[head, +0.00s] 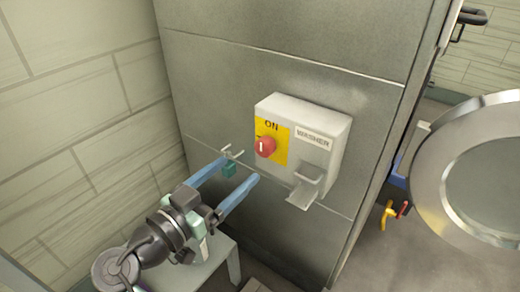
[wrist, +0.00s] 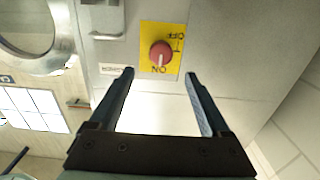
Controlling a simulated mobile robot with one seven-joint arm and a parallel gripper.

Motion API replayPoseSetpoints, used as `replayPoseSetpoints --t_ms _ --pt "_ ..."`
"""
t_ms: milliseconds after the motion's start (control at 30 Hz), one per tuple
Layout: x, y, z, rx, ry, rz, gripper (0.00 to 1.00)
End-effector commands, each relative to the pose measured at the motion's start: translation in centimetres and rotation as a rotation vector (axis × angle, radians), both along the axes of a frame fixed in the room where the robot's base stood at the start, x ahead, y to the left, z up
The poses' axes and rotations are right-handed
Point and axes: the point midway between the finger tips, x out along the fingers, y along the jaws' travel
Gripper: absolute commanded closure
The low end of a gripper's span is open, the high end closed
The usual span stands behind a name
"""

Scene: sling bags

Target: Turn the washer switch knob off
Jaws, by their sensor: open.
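The washer switch is a pale box (head: 325,125) on the grey wall panel, labelled WASHER. Its round red knob (head: 265,147) sits on a yellow plate marked ON at the top. In the wrist view, which is upside down, the knob (wrist: 161,54) has its white mark toward ON, with OFF on the opposite side. My gripper (head: 241,169) is open and empty, its two blue fingers reaching toward the wall, left of and below the knob. In the wrist view the knob lies beyond and between the fingertips (wrist: 160,73), apart from them.
A metal bracket (head: 305,188) sticks out below the WASHER label. A small teal item (head: 229,169) shows beside my fingers. A grey stool or small table (head: 215,268) stands below my arm. A round washer door (head: 480,175) stands open at right. A tiled wall is at left.

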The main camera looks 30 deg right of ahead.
Motion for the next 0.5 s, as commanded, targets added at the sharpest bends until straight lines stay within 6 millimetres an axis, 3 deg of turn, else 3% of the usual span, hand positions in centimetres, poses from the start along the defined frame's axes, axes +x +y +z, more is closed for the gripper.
replayPoseSetpoints --t_ms 100,300,500 --pt "0.8 -2.7 -0.1 0.000 -0.001 -0.004 0.19" --pt "2.1 -6.2 -0.1 0.000 0.000 -0.001 0.19" --pt "2.8 -8.1 0.0 0.000 0.001 0.001 0.19"
